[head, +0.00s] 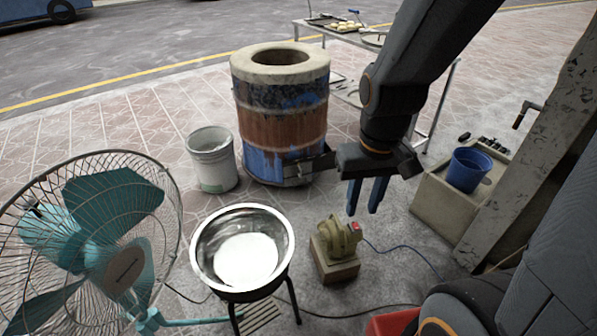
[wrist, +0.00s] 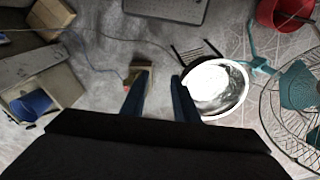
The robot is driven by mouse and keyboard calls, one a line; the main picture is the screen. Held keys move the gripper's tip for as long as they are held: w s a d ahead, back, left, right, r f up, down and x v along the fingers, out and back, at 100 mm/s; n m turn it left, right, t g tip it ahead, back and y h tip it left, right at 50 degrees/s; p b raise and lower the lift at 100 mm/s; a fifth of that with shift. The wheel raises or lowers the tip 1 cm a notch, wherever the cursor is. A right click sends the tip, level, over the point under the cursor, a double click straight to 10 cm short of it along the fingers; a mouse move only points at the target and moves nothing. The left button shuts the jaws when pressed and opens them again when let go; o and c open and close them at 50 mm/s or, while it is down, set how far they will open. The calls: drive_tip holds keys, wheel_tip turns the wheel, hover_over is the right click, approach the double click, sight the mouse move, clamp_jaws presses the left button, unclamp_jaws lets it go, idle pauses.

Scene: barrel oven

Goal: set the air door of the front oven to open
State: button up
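One barrel oven (head: 281,115) stands upright in the middle of the head view, rusty and blue with a pale clay rim and an open top. A grey metal fitting (head: 298,170) at its lower right front looks like the air door. It is small and partly dark, so I cannot tell whether it is open or shut. My gripper (head: 364,212) hangs to the right of the oven with its fingers pointing down, apart from the fitting. Its two blue fingers are spread with nothing between them, as the wrist view (wrist: 158,80) also shows. The oven is not seen in the wrist view.
A beige blower (head: 338,242) stands below my gripper, with cables on the floor. A steel bowl on a stand (head: 243,212), a bucket (head: 212,165) and a teal fan (head: 110,235) are left. A blue pot (head: 468,170) and a post (head: 530,160) are right.

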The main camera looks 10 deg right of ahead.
idle(0.3)
drive_tip(key=w+f+t+b, duration=0.3)
drive_tip(key=w+f+b, duration=0.8)
drive_tip(key=w, duration=0.8)
drive_tip(key=w+f+t+b, duration=0.3)
drive_tip(key=w+f+b, duration=0.8)
drive_tip(key=w, duration=0.8)
drive_tip(key=w+f+t+b, duration=0.3)
drive_tip(key=w+f+b, duration=0.5)
drive_tip(key=w+f, duration=0.85)
drive_tip(key=w+f+t+b, duration=0.4)
drive_tip(key=w+f+b, duration=0.85)
drive_tip(key=f, duration=0.35)
drive_tip(key=w+f+t+b, duration=0.4)
drive_tip(key=w+f+b, duration=0.8)
drive_tip(key=w+f, duration=0.3)
drive_tip(key=shift+w+d+f+b, duration=0.1)
drive_tip(key=shift+w+f+b, duration=0.1)
drive_tip(key=shift+w+b, duration=1)
drive_tip(key=shift+w+d+f+b, duration=0.15)
drive_tip(key=shift+w+f+b, duration=0.05)
drive_tip(key=shift+w+b, duration=1)
drive_tip(key=shift+w+d+f+b, duration=0.1)
drive_tip(key=shift+w+f+b, duration=0.1)
drive_tip(key=shift+w+b, duration=1)
drive_tip(key=shift+s, duration=0.15)
